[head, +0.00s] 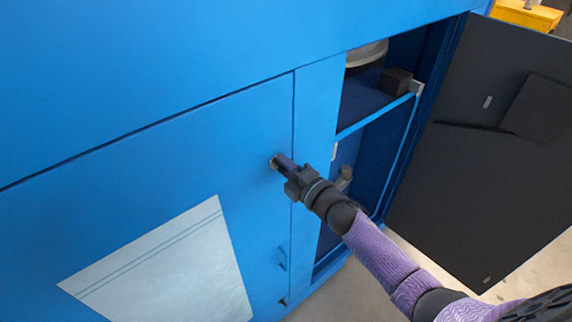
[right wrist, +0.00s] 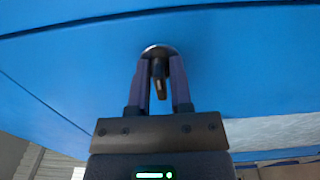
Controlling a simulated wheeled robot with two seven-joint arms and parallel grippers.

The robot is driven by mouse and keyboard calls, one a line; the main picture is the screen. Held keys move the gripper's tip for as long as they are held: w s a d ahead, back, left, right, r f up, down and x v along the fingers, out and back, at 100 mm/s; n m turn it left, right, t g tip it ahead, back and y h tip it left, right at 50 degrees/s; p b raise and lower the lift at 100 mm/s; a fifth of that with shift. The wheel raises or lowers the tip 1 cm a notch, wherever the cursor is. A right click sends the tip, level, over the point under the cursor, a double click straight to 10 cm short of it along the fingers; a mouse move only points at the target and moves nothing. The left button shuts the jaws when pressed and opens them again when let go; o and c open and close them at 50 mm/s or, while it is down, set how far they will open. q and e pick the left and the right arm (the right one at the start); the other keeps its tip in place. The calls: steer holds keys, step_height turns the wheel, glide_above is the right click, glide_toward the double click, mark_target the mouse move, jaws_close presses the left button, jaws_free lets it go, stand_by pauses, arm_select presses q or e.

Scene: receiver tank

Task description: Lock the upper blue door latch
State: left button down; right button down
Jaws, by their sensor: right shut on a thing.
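The blue door (head: 190,160) is closed flush in the cabinet front. Its upper latch (head: 273,163) is a small round fitting near the door's right edge. In the right wrist view the latch (right wrist: 159,51) has a silvery round rim and a dark handle between my fingers. My right gripper (head: 279,162) reaches in from the lower right and is shut on the latch, its fingertips at the door face; the fingers also show in the right wrist view (right wrist: 160,75). The fingers partly hide the latch, so its exact turn is hard to tell. My left gripper is not in view.
To the right, a dark door panel (head: 480,140) stands wide open beside an open compartment with a shelf (head: 375,118). A pale sheet (head: 165,270) is on the blue door's lower part.

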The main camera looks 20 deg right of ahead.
stand_by(0.4)
steer(key=c, duration=0.7)
jaws_free()
steer(key=v, duration=1)
